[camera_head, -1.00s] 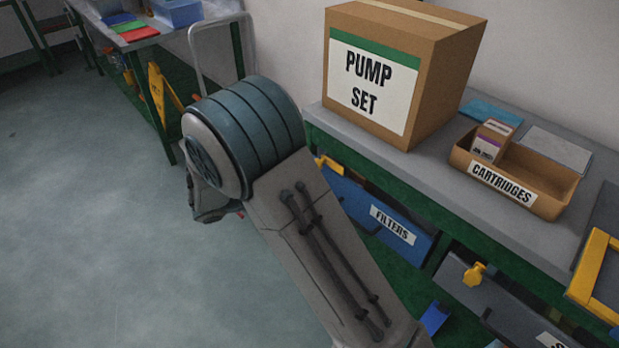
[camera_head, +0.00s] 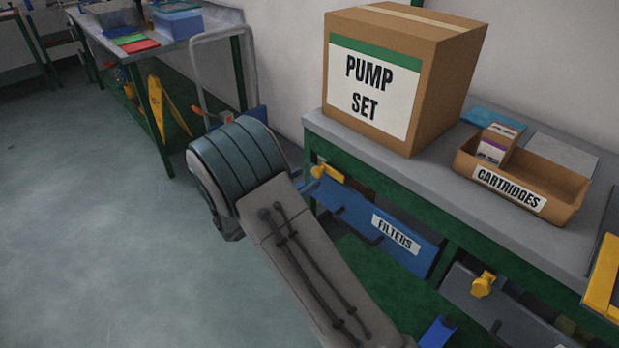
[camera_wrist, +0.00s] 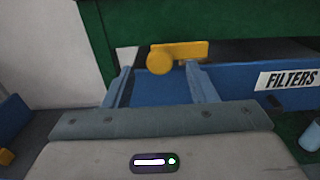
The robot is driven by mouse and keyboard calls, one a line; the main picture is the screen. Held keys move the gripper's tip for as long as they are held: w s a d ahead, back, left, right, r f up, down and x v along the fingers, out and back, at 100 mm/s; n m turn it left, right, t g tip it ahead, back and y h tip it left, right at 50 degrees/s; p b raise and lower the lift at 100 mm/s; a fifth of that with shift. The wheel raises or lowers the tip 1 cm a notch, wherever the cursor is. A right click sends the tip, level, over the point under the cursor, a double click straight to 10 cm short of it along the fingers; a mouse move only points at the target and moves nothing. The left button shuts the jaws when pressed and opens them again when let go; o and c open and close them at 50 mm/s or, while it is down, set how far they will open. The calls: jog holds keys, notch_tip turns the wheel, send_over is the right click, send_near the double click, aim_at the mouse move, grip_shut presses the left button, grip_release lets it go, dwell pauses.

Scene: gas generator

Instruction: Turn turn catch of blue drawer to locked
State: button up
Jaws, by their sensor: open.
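The blue drawer (camera_head: 360,218), labelled FILTERS, is under the grey bench; its front also shows in the wrist view (camera_wrist: 240,94). Its yellow turn catch (camera_head: 328,173) is at the drawer's upper left. In the wrist view the catch has a round knob (camera_wrist: 160,60) with a flat bar reaching sideways to the right. My gripper (camera_wrist: 158,68) is open, one finger on each side of the knob in the picture, with nothing held. Whether the fingers touch the catch, I cannot tell. In the head view my arm hides most of the gripper.
A grey drawer with another yellow catch (camera_head: 483,284) is to the right. A PUMP SET box (camera_head: 440,80) and a CARTRIDGES tray (camera_head: 560,210) stand on the bench (camera_head: 350,135). A hand cart (camera_head: 195,70) stands behind my arm. The floor at left is clear.

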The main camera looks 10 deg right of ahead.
aim_at(315, 173)
jog(key=shift+x, duration=1.5)
jog(key=shift+c, duration=0.3)
grip_shut()
